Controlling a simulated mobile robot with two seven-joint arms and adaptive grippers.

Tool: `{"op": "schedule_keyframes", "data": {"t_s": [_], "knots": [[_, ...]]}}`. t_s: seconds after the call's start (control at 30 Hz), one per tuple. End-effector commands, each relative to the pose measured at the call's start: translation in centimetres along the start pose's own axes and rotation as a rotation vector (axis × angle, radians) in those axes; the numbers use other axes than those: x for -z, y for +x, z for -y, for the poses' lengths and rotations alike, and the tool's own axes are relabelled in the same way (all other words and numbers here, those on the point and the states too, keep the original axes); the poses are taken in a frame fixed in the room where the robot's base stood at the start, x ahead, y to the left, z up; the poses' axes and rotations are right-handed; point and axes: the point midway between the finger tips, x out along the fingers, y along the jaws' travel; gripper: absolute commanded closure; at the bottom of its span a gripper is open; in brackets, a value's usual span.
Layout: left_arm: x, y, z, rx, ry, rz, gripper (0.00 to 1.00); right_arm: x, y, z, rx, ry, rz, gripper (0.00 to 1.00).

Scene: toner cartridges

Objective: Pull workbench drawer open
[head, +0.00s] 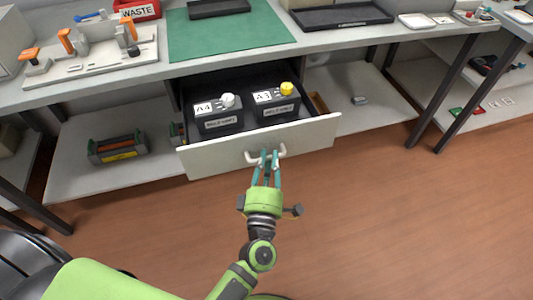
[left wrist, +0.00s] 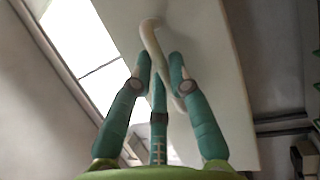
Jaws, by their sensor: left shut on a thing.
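The workbench drawer (head: 215,160) stands pulled out from under the bench top in the head view. Inside it are two dark boxes, one labelled A4 (head: 218,122) with a white cap and one labelled A3 (head: 277,108) with a yellow cap. My left gripper (head: 268,158) is shut on the pale drawer handle (head: 281,152) at the middle of the drawer front. In the left wrist view the teal fingers (left wrist: 160,75) close around the handle (left wrist: 149,38), which partly shows between and above them. My right gripper is not in view.
The workbench (head: 130,72) carries a green mat (head: 225,35), a red WASTE bin (head: 138,9), orange-handled tools and a black tray (head: 340,16). A lower shelf (head: 75,170) holds a dark toner unit (head: 117,148). The wooden floor before the drawer is clear.

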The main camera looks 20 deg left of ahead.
Motion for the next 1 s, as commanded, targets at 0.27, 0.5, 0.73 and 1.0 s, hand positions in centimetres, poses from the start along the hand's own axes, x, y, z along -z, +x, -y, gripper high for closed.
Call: {"op": "schedule_keyframes", "data": {"t_s": [0.27, 0.5, 0.73, 1.0], "knots": [[-0.1, -0.1, 0.0, -0.001, 0.001, 0.000, 1.00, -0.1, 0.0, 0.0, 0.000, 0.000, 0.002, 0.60], [0.0, -0.1, 0.0, 0.000, 0.000, -0.001, 0.56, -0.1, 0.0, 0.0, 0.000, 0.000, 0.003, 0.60], [0.0, -0.1, 0.0, 0.000, 0.000, -0.001, 0.56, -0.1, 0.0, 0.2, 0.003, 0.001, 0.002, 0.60], [0.0, -3.3, 0.1, 0.004, 0.002, 0.002, 0.56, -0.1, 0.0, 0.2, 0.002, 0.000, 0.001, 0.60]]}}
